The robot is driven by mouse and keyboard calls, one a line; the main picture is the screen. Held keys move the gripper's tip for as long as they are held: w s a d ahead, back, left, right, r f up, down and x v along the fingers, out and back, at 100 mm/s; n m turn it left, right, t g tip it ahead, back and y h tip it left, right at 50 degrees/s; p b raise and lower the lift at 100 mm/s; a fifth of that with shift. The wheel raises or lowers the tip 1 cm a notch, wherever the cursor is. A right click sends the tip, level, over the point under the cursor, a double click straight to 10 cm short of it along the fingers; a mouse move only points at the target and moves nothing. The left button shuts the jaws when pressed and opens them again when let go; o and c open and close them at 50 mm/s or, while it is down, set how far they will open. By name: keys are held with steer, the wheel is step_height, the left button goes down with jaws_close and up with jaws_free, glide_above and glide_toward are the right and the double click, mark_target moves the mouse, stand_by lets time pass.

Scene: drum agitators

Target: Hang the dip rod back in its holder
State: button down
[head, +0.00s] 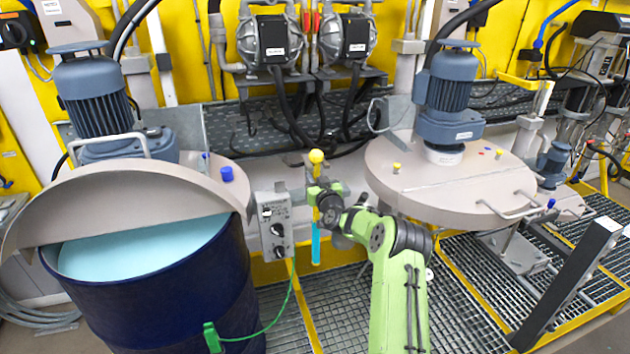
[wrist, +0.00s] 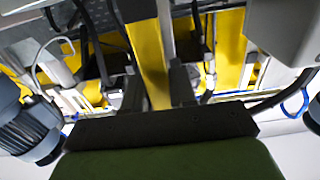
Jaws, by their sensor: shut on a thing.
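The dip rod (head: 316,245) hangs about upright in the middle of the head view. In the wrist view the yellow rod (wrist: 148,45) runs between the two dark fingers of my gripper (wrist: 156,88). The rod's lower end is free, above the floor grating and right of the grey control box. I cannot clearly make out the holder; my gripper and wrist cover part of that area.
The dark blue drum (head: 170,295) with light blue liquid stands at left, its lid (head: 140,200) partly raised. The grey control box (head: 275,228) with knobs is close left of the rod. A green clamp (head: 212,338) and cable hang at the drum. A second lid (head: 450,185) is at right.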

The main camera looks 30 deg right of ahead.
steer(key=c, duration=0.8)
jaws_free()
steer(key=shift+c, duration=0.2)
steer(key=b+v, duration=0.5)
steer(key=v, duration=1)
steer(key=shift+s+b, duration=0.35)
